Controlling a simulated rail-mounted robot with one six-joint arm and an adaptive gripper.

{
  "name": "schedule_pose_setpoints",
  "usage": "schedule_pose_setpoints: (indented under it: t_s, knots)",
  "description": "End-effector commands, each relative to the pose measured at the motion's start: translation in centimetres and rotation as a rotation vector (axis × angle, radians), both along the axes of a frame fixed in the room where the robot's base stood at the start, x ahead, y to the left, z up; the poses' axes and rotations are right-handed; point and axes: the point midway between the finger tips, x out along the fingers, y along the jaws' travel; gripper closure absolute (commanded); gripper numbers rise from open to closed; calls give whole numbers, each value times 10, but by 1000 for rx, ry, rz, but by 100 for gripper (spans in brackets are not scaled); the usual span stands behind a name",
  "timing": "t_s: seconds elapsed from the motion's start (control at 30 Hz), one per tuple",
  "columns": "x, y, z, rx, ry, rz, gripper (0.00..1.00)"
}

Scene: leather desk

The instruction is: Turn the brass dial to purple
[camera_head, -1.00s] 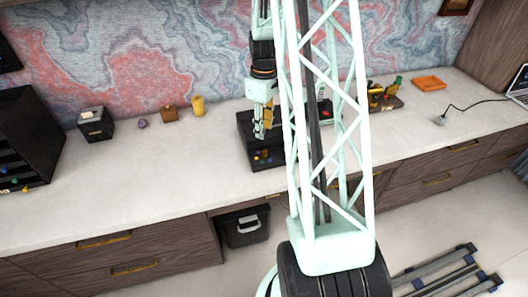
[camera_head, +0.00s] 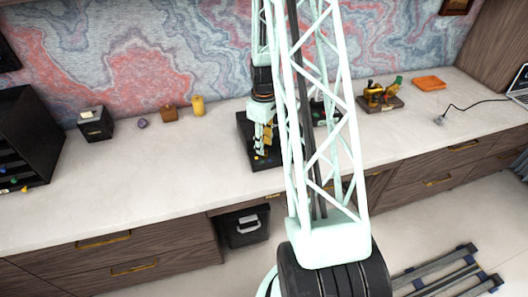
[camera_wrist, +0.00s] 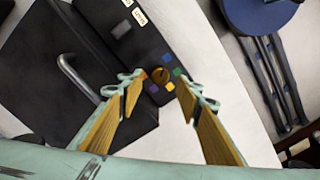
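The brass dial (camera_wrist: 160,76) shows in the wrist view as a small round knob on a black panel (camera_wrist: 95,12). Coloured squares ring it: orange at left, blue (camera_wrist: 166,57) above, green (camera_wrist: 178,71) at right, purple (camera_wrist: 170,87) at lower right and yellow (camera_wrist: 152,89) at lower left. I cannot tell clearly which colour the dial points to. My gripper (camera_wrist: 160,88) is open, its two brass-coloured fingers on either side of the dial, with nothing held. In the head view my gripper (camera_head: 262,149) is low over the black device (camera_head: 245,125); the dial is hidden there.
In the head view, a black box (camera_head: 95,124), a brown block (camera_head: 169,115) and a yellow cylinder (camera_head: 198,106) stand to the left. The white desktop (camera_head: 140,175) in front of them is clear.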

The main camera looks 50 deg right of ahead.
Motion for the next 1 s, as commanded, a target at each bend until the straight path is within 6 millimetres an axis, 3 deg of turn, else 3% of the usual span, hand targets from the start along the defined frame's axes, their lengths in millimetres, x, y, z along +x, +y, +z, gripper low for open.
schedule_pose_setpoints:
  t_s: [0.43, 0.93, 1.0]
  knots:
    - [0, 0, -37, 0, 0, 0, 68]
    - [0, 0, -44, 0, 0, 0, 68]
    - [0, 0, -44, 0, 0, 0, 72]
